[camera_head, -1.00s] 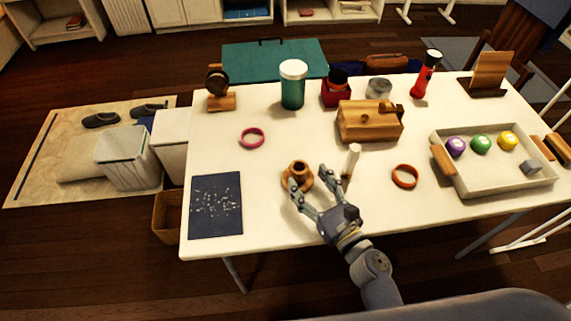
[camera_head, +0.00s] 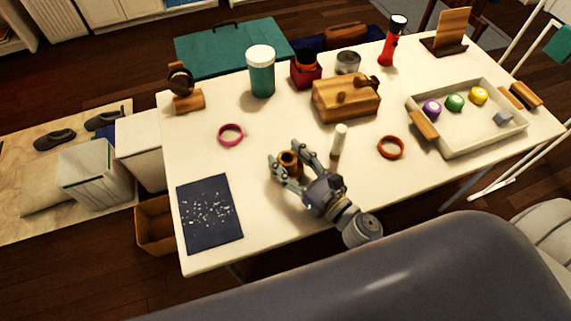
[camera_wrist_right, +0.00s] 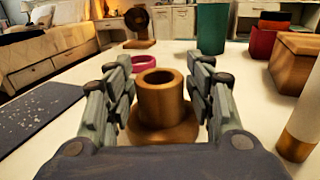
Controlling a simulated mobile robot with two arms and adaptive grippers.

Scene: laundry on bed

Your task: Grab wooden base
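The wooden base (camera_head: 289,159) is a small brown piece with a wide round foot and a hollow upright collar. It stands upright on the white table near its front edge. My right gripper (camera_head: 291,163) is open, with its fingers on either side of the base. In the right wrist view the base (camera_wrist_right: 162,105) stands between the open fingers (camera_wrist_right: 160,100), and a gap shows on both sides of its collar. Part of its foot is hidden by the gripper. My left gripper is not in view.
A white cylinder with a wooden lower part (camera_head: 338,141) stands close right of the gripper. A dark speckled sheet (camera_head: 210,213) lies to the left. A pink ring (camera_head: 230,134), an orange ring (camera_head: 390,147) and a wooden box (camera_head: 345,99) are around. Bare table (camera_head: 270,225) lies in front.

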